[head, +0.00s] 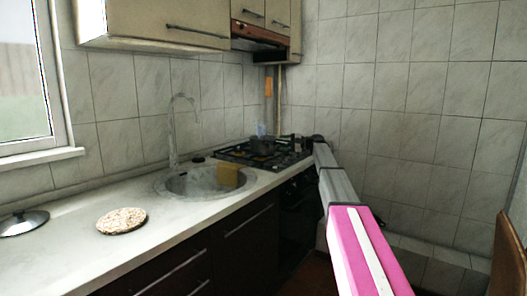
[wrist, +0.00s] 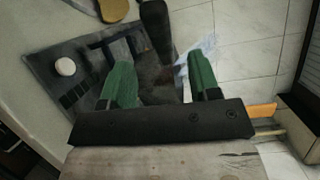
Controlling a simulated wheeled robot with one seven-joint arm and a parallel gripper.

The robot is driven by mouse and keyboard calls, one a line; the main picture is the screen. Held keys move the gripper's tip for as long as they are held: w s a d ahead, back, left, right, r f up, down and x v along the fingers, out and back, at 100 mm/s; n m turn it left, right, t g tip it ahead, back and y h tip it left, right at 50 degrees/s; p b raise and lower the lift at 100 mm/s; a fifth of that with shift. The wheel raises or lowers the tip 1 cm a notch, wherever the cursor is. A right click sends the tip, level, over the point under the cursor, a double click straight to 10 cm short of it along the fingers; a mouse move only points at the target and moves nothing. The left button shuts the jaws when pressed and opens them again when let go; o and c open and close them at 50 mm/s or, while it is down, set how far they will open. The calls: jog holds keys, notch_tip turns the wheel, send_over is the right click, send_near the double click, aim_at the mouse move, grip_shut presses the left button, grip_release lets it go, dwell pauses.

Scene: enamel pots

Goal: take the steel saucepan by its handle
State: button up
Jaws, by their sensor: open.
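A dark pan (head: 262,146), which looks like the saucepan, stands on the stove at the back of the counter in the head view. In the wrist view a thick dark handle (wrist: 156,28) comes in from the top and ends near the space between my fingertips. The pan's body is not clear there; the area between the fingers is dark and partly hidden. My gripper (wrist: 160,62) is open, with one green finger on each side and nothing visibly clasped. In the head view my arm reaches to the stove's right side, and the fingers cannot be made out.
The stove (head: 228,153) has dark grates. Left of it is a sink (head: 185,181) with a yellow sponge (head: 226,175) and a tall tap (head: 173,130). A round speckled mat (head: 121,220) and a lid (head: 24,223) lie on the counter. The tiled wall is close behind the stove.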

aim_at(271, 143)
jog(key=shift+s+x, duration=0.15)
jog(key=shift+x, duration=1.6)
jog(key=shift+s+x, duration=0.15)
jog(key=shift+x, duration=1.6)
jog(key=shift+r, duration=0.25)
grip_shut()
